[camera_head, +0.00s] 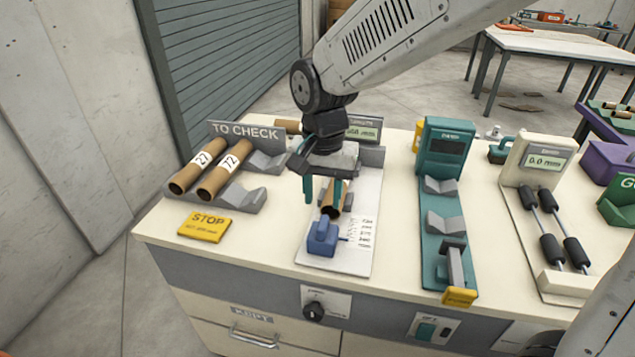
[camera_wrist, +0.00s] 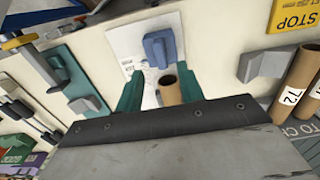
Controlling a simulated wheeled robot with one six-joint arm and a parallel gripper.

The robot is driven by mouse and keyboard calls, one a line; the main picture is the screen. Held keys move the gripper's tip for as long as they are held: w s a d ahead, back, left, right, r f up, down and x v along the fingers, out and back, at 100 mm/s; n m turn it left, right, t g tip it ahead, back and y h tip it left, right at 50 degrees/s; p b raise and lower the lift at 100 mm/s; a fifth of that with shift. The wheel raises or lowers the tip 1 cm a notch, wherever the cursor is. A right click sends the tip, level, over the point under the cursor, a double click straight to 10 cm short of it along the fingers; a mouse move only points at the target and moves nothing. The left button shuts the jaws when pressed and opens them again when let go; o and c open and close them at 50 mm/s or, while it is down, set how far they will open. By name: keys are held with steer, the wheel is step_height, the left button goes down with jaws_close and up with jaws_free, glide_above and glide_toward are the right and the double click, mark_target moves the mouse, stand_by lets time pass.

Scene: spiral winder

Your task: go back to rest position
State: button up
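My gripper (camera_head: 322,196) hangs from the arm over the white measuring plate in the middle of the bench. Its two teal fingers are spread apart. In the wrist view the fingers (camera_wrist: 158,92) stand on either side of a brown cardboard tube (camera_wrist: 169,93), with a clear gap on the left side. The tube also shows in the head view (camera_head: 335,203), behind the blue block (camera_head: 322,237) on the plate. Most of the tube is hidden by my gripper, and I cannot tell whether the right finger touches it.
The TO CHECK rack (camera_head: 246,196) holds two numbered tubes at left, with a yellow STOP card (camera_head: 205,226) in front. A teal gauge (camera_head: 445,225) and a white roller device (camera_head: 537,165) stand at right. The bench's front left corner is clear.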

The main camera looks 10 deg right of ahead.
steer(key=shift+s+d+n, duration=0.15)
steer(key=shift+s+n, duration=0.1)
steer(key=shift+n, duration=0.25)
steer(key=s+d+r+n, duration=0.1)
steer(key=s+d+r, duration=0.1)
steer(key=s+d, duration=0.4)
steer(key=s+d+r+n+t, duration=0.1)
steer(key=s+d+r, duration=0.2)
steer(key=s+d, duration=0.3)
steer(key=s+d+r+n, duration=0.1)
steer(key=s+d+r, duration=0.2)
steer(key=s+d, duration=0.3)
steer(key=shift+s, duration=0.9)
steer(key=shift+o, duration=0.3)
stand_by(0.9)
